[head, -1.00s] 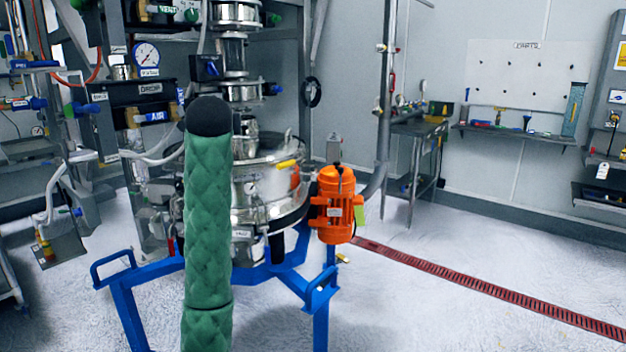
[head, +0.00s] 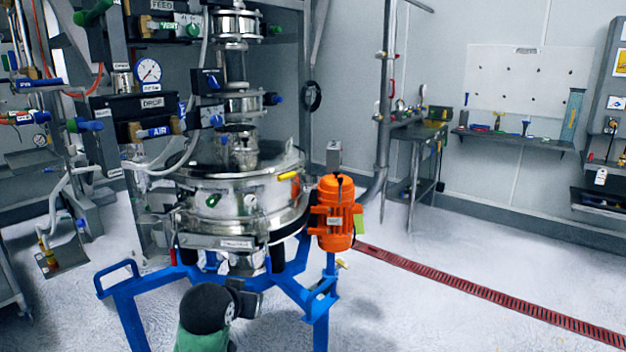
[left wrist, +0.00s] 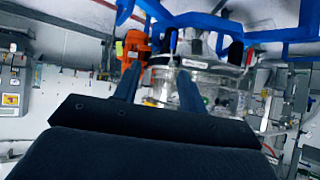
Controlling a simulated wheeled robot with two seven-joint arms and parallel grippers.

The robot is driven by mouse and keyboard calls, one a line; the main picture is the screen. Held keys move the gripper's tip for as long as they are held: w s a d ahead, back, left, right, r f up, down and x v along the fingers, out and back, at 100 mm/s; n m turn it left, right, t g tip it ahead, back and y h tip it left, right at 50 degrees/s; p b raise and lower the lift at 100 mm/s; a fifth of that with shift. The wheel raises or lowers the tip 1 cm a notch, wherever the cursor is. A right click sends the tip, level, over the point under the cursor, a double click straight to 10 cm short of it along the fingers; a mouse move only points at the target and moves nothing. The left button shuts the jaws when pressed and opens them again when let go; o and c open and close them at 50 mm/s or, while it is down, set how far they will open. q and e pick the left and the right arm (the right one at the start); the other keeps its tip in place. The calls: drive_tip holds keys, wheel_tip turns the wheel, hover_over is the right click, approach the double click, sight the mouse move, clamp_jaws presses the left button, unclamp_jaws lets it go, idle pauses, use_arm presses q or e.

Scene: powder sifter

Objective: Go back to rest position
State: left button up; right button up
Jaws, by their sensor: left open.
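The silver round sifter (head: 240,205) stands on a blue frame (head: 125,295) in the middle of the head view. My left arm, in a green sleeve with a black rounded end, shows low in front of the frame. A dark part beside it seems to belong to my left gripper (head: 245,299), but its fingers are not clear there. In the left wrist view my left gripper (left wrist: 160,75) has two fingers apart with nothing between them. That view is upside down, with the sifter (left wrist: 210,80) beyond the fingers. My right gripper is out of view.
An orange motor (head: 336,213) is fixed at the sifter's right side. Valves and a gauge (head: 148,70) are at the left. A side table (head: 418,130) and a parts shelf (head: 515,139) stand at the back. The floor at right is clear, crossed by a red drain grate (head: 480,294).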

use_arm(q)
drive_tip(key=s+f+g+p, duration=0.1)
drive_tip(key=s+f+g, duration=0.1)
drive_tip(key=s+f, duration=0.7)
drive_tip(key=s+f+g+p, duration=0.2)
drive_tip(key=s+f, duration=0.7)
drive_tip(key=s, duration=0.6)
drive_tip(key=s+d+f+g+p, duration=0.1)
drive_tip(key=s+f+g, duration=0.3)
drive_tip(key=s+f, duration=0.5)
drive_tip(key=s+p, duration=0.1)
drive_tip(key=s, duration=0.3)
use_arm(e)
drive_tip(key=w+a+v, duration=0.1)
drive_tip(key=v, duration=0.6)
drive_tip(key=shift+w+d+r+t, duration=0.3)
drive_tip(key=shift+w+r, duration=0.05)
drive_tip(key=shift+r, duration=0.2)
use_arm(q)
drive_tip(key=shift+d, duration=0.1)
